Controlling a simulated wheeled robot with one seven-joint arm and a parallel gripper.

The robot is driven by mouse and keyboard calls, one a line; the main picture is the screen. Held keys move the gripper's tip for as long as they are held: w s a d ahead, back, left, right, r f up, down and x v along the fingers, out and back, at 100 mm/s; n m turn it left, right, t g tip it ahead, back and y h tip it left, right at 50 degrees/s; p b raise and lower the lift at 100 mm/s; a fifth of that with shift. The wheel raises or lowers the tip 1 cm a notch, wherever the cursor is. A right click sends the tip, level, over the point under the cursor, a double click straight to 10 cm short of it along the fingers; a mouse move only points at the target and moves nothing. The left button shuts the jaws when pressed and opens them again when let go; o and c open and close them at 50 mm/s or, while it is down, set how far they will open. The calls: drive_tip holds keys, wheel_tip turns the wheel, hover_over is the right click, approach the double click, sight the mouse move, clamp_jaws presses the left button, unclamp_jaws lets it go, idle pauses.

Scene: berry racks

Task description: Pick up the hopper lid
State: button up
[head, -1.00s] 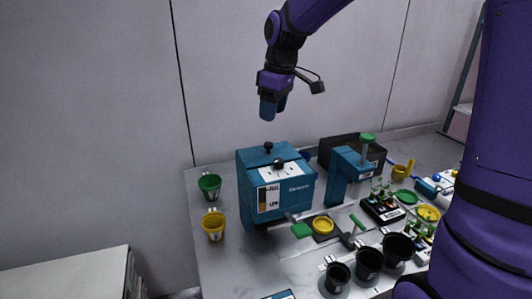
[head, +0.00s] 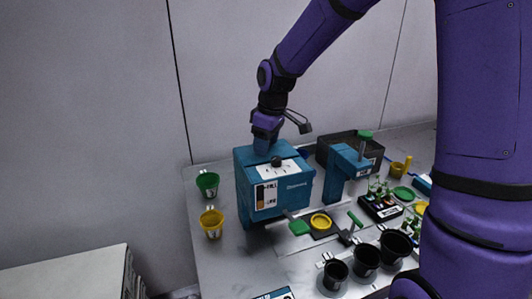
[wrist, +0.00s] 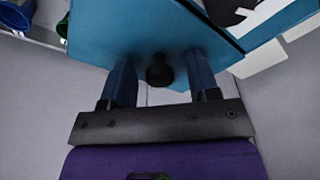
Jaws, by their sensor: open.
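The hopper lid (wrist: 150,25) is a blue plate on top of the blue machine (head: 262,215), with a small black knob (wrist: 159,74). My gripper (head: 264,146) is low over the rear part of the machine's top in the head view. In the wrist view, my open gripper (wrist: 160,66) has one blue finger on each side of the knob, with gaps on both sides. In the head view the fingers hide this knob. Whether the fingertips touch the lid is not clear.
A second black knob (head: 276,161) stands on the machine's white-labelled top, just in front of the fingers. A blue press (head: 342,170) and a dark crate (head: 372,149) stand to the right. Green (head: 208,183) and yellow (head: 212,222) cups hang at the left.

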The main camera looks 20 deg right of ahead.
drive_tip(key=c, duration=1)
drive_tip(key=shift+c, duration=0.2)
drive_tip(key=shift+r, duration=0.1)
clamp_jaws()
